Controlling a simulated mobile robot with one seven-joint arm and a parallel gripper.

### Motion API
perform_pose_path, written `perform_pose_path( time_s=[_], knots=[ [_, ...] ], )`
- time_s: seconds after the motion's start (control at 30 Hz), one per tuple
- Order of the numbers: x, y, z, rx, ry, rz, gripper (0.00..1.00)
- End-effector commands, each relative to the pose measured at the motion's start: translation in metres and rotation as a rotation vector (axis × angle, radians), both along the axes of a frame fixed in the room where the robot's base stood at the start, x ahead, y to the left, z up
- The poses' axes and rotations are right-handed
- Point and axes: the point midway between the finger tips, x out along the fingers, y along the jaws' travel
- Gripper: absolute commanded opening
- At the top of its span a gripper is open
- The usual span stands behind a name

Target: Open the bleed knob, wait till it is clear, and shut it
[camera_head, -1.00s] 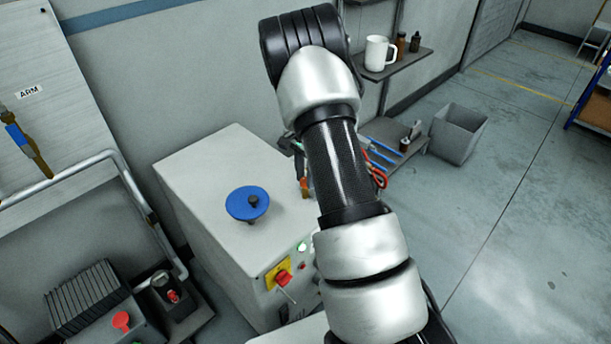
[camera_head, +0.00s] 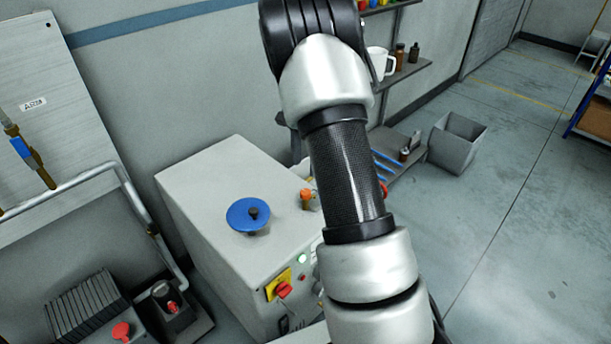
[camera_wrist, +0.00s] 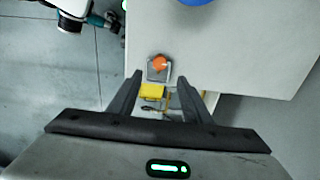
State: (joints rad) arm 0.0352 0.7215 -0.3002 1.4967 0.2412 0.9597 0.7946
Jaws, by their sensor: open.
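An orange knob (camera_head: 306,196), which looks like the bleed knob, stands on the top of the white cabinet (camera_head: 205,190), near its right edge. In the wrist view the orange knob (camera_wrist: 160,63) sits on a small grey square base with a pale lever-like part beside it. My gripper (camera_wrist: 160,74) is open and empty. The knob shows between the two fingertips, just beyond them; I cannot tell the height gap. In the head view my arm hides the gripper. Whether the knob is open or shut cannot be told.
A blue handwheel (camera_head: 247,215) lies on the cabinet top, left of the knob. A red switch on a yellow plate (camera_head: 279,284) and a lit green lamp (camera_head: 302,258) are on the front. A yellow part (camera_wrist: 152,90) shows between my fingers. A shelf (camera_head: 405,70) stands behind my arm.

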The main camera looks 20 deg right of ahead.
Motion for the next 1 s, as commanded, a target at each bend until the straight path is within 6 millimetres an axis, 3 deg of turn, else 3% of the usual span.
perform_pose_path(
  time_s=[0.1,0.33,1.0],
  knots=[
    [0.001,0.0,0.03,-0.001,-0.005,0.001,0.45],
    [0.001,0.0,0.063,0.0,-0.002,0.001,0.45],
    [-0.001,0.002,0.077,0.001,-0.005,0.008,0.45]
  ],
)
